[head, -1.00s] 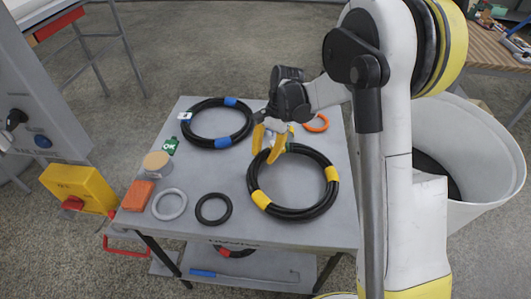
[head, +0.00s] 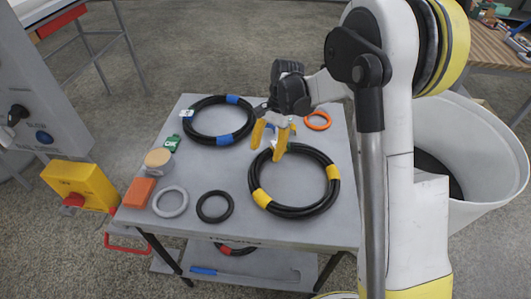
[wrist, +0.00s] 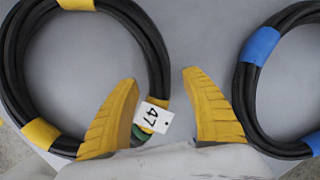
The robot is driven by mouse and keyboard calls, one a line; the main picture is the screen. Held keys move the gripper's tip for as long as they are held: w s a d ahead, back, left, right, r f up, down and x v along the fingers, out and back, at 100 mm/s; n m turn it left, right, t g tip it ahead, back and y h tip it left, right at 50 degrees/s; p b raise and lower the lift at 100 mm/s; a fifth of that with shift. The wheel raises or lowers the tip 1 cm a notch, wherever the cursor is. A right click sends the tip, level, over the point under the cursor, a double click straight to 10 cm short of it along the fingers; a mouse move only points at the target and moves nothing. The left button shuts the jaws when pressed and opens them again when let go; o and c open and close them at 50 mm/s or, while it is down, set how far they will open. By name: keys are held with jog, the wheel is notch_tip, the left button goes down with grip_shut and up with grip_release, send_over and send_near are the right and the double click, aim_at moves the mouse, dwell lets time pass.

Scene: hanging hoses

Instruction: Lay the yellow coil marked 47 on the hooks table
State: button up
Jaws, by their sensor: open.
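The coil marked 47, a black hose ring with yellow bands (head: 300,211), lies flat on the right part of the grey table (head: 240,175). In the wrist view the coil (wrist: 158,50) fills the left side, and its white tag reading 47 (wrist: 153,115) shows between the fingers. My gripper (head: 269,148) is open over the coil's far left edge, its yellow fingers apart. In the wrist view the gripper (wrist: 161,80) holds nothing; its left finger overlaps the coil's interior in the picture. The table's front lettering is too small to read surely.
A blue-banded coil (head: 194,132) lies at the back left. An orange ring (head: 317,129), grey ring (head: 170,214), small black ring (head: 214,219), orange block (head: 139,192) and a round tan-topped item (head: 158,159) are also on the table. A white bin (head: 485,150) stands right.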

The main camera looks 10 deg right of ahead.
jog(key=s+a+p+v, duration=0.1)
jog(key=p+v, duration=0.4)
jog(key=v, duration=1.2)
jog(key=shift+a+r, duration=0.3)
jog(key=shift+r, duration=0.3)
jog(key=s+d+r+n+t+h, duration=0.2)
jog(key=s+r+n+t, duration=0.4)
jog(key=s, duration=0.7)
jog(key=s+d+f+n+t+h, duration=0.1)
jog(key=s+n+t, duration=0.2)
jog(key=s, duration=0.7)
jog(key=shift+s+d+f, duration=0.25)
jog(key=shift+d+f, duration=0.05)
jog(key=shift+f, duration=0.1)
